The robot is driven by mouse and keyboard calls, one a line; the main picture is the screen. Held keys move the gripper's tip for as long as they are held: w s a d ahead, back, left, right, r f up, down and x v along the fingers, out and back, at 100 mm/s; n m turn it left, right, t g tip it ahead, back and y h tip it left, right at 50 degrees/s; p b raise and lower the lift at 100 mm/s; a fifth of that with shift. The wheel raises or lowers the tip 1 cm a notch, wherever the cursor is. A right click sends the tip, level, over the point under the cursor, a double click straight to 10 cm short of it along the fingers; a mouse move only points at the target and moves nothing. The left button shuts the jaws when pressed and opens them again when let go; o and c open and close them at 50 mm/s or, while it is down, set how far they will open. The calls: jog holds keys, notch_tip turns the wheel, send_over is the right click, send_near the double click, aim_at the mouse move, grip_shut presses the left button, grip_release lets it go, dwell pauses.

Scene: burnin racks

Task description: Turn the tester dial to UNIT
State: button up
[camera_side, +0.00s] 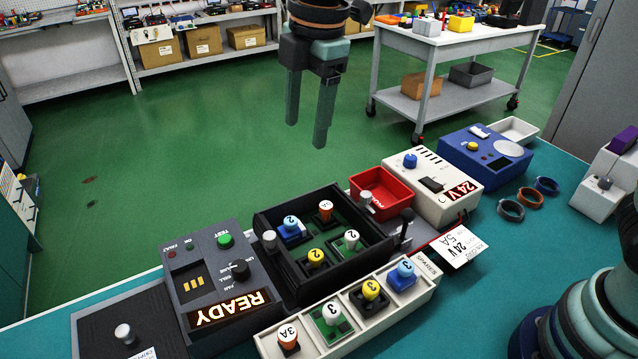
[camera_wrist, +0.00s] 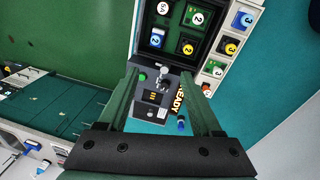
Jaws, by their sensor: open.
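The tester (camera_side: 190,262) is a dark grey box with a lit READY display (camera_side: 229,306), a green TEST button (camera_side: 225,241) and a black dial (camera_side: 240,268). Small labels sit around the dial, too small and upside down to read surely, so its setting is unclear. In the wrist view the tester (camera_wrist: 146,112) appears between my fingers, with the dial (camera_wrist: 163,86) near the middle. My gripper (camera_side: 306,136) is open and empty, its fingers pointing down, high above the bench and apart from the tester. Its two fingers (camera_wrist: 159,72) also show in the wrist view.
A black rack (camera_side: 258,222) with numbered modules stands beside the tester. A white spares tray (camera_side: 262,341) lies in front. A silver knob (camera_side: 270,239) rises close to the dial. A red bin (camera_side: 362,183) and a 24 V supply (camera_side: 465,207) stand further right.

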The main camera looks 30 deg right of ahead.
jog(key=a+f+n+g, duration=0.1)
jog(key=a+f+n, duration=0.2)
jog(key=a+n, duration=0.3)
jog(key=n+h, duration=0.1)
jog(key=n, duration=0.3)
send_near(239, 266)
jog(key=shift+g, duration=0.4)
jog(key=f, duration=0.8)
jog(key=shift+w+d+f, duration=0.1)
jog(key=shift+w+f, duration=0.1)
jog(key=shift+f, duration=0.2)
grip_shut()
